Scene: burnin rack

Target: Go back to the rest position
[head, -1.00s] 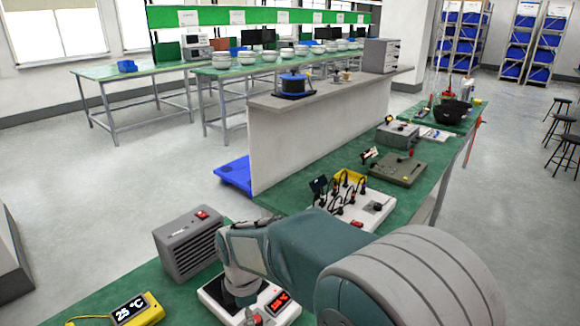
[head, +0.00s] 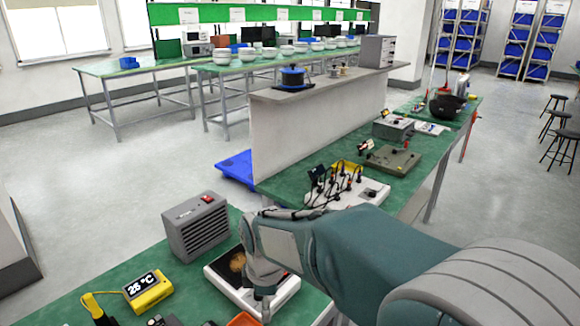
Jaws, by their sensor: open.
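My arm reaches in from the lower right of the head view, bent at the wrist. My gripper (head: 265,297) points down over the white hotplate-like unit (head: 222,284) on the green bench. No object shows between its fingers, which are small and partly hidden by my wrist. A round brown patch (head: 238,262) shows on the unit's dark top, left of my wrist. The unit's right side is hidden behind my arm.
A grey vented box (head: 196,228) stands behind the unit. A yellow temperature meter (head: 150,291) lies to its left. An orange object (head: 243,319) is at the bottom edge. A white board with cables (head: 345,190) and an olive panel (head: 393,158) are further right.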

